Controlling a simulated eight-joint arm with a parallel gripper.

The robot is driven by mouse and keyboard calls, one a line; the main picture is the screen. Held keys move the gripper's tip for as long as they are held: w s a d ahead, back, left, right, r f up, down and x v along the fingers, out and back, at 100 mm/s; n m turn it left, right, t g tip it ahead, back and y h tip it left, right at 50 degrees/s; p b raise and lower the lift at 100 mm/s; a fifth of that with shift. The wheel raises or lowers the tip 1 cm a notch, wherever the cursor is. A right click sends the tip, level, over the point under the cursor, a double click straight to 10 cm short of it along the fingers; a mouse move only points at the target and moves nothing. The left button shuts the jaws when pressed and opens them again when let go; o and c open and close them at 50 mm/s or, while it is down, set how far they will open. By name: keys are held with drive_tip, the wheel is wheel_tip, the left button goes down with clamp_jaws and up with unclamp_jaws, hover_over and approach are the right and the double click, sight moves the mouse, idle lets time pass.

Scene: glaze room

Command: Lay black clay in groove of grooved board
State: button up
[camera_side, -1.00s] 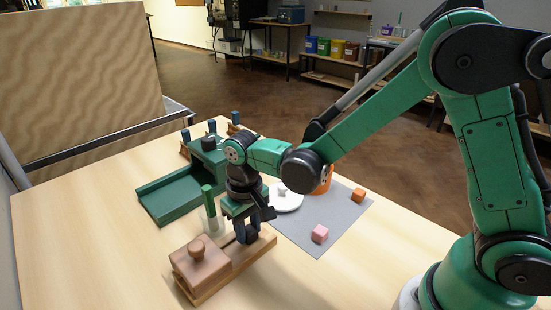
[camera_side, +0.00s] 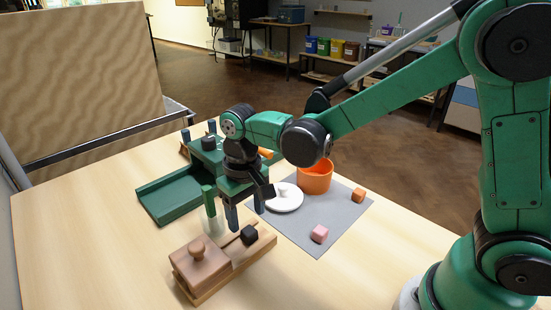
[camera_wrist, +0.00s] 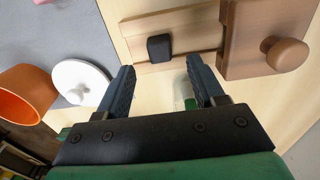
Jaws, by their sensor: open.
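The black clay (camera_side: 249,235) is a small dark block resting on the grooved board (camera_side: 262,246). It sits in line with the groove and appears to be in it; its depth there is hard to tell. In the wrist view, the clay (camera_wrist: 159,47) lies across the groove line of the board (camera_wrist: 205,28), beyond my fingertips. My gripper (camera_side: 245,208) is open and empty above the board, apart from the clay. The wrist view shows both fingers (camera_wrist: 160,78) spread with bare space between them.
A knobbed wooden block (camera_side: 200,263) covers the board's left end. A green-topped clear tube (camera_side: 211,212) stands close behind. A green tray (camera_side: 172,198) is at left. The grey mat (camera_side: 290,232) holds a white lid (camera_side: 285,203), orange pot (camera_side: 315,180), pink cube (camera_side: 319,234) and orange cube (camera_side: 358,195).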

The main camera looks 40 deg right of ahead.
sight(248, 230)
wheel_tip(248, 230, up, 7)
drive_tip(key=s+d+t, duration=0.6)
drive_tip(key=d+t, duration=0.1)
drive_tip(key=d, duration=0.1)
drive_tip(key=shift+s+d+r, duration=0.25)
drive_tip(key=shift+d, duration=0.1)
